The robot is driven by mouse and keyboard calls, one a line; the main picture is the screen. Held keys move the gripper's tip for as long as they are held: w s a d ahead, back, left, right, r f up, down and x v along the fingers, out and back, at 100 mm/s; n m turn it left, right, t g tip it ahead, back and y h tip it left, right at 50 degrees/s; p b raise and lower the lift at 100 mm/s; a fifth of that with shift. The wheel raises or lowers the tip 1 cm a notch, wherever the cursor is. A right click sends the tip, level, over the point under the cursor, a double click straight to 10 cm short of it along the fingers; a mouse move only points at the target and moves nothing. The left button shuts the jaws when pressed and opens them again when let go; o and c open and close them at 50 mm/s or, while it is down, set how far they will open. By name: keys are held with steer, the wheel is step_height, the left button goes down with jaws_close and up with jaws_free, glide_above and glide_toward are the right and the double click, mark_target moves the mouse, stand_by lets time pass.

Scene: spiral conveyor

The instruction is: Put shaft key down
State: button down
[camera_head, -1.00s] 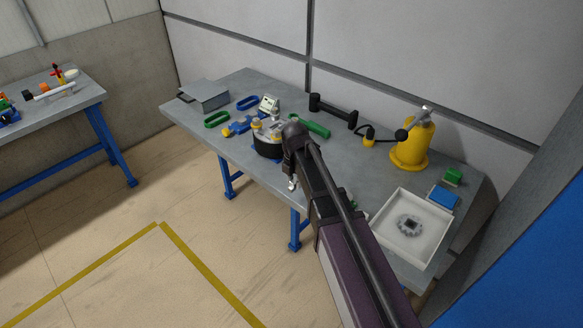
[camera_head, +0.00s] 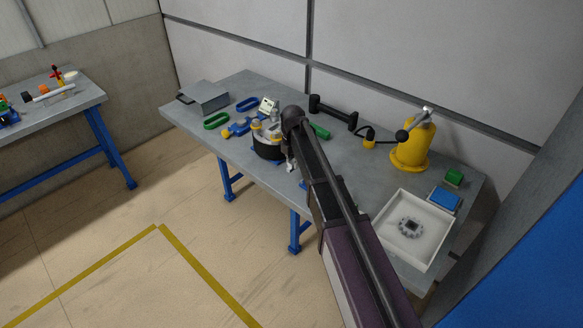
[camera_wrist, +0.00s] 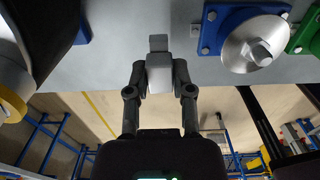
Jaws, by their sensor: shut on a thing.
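The shaft key (camera_wrist: 159,72) is a small light-grey block in the wrist view. My gripper (camera_wrist: 160,82) is shut on it, with one finger on each side. Behind the key in that view is the bare grey top of the workbench near its edge; I cannot tell whether the key touches it. In the head view my gripper (camera_head: 290,165) is small, at the bench's front edge, right of a round dark device with yellow parts (camera_head: 268,146). The key cannot be made out clearly there.
In the wrist view a blue mount with a metal disc (camera_wrist: 253,45) is to the right, with a green part (camera_wrist: 307,35) beyond. On the workbench (camera_head: 362,185) are a white tray (camera_head: 439,264) holding a grey gear (camera_head: 410,228), and a yellow stand (camera_head: 410,155).

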mark_target(292, 174)
steer(key=shift+w, duration=0.1)
steer(key=shift+w, duration=0.2)
steer(key=shift+w+a+f+b, duration=0.1)
steer(key=shift+w+f+b, duration=0.3)
steer(key=shift+f+b, duration=1.45)
steer(key=shift+f, duration=0.15)
steer(key=shift+c, duration=2.4)
jaws_free()
step_height(292, 174, up, 12)
steer(key=p, duration=1.2)
steer(key=shift+r, duration=0.2)
